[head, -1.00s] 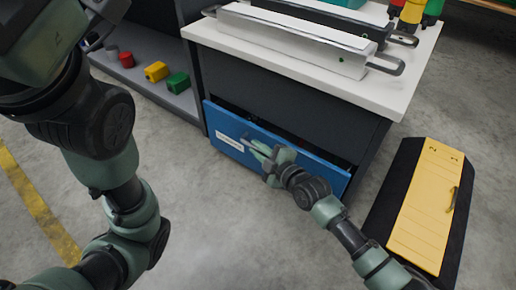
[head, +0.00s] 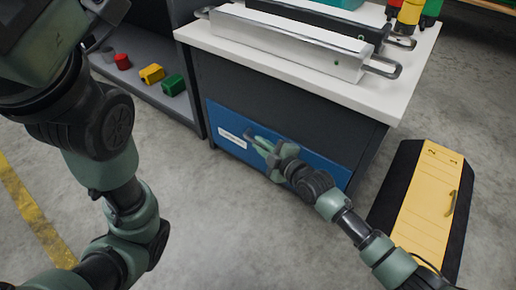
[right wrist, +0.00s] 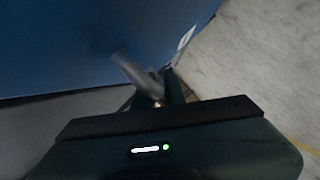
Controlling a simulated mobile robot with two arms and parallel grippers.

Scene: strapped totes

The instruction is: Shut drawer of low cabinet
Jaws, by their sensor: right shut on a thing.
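The low cabinet (head: 285,92) is dark grey with a white top. Its blue drawer front (head: 312,165) bears a white label and sits about flush with the cabinet body, with no clear gap at its top edge. My right gripper (head: 258,143) is at the drawer front, shut on the drawer's handle (right wrist: 135,72), which shows as a grey bar in the right wrist view. The blue drawer front also fills the upper left of that view (right wrist: 60,50). My left arm comes in at the left of the head view; its gripper fingers are out of frame.
Long white and black cases (head: 290,42) with metal handles lie on the cabinet top. A shelf (head: 150,92) at left holds red, yellow and green pieces. A yellow-lidded black tote (head: 428,205) lies on the floor at right. The floor in front is clear.

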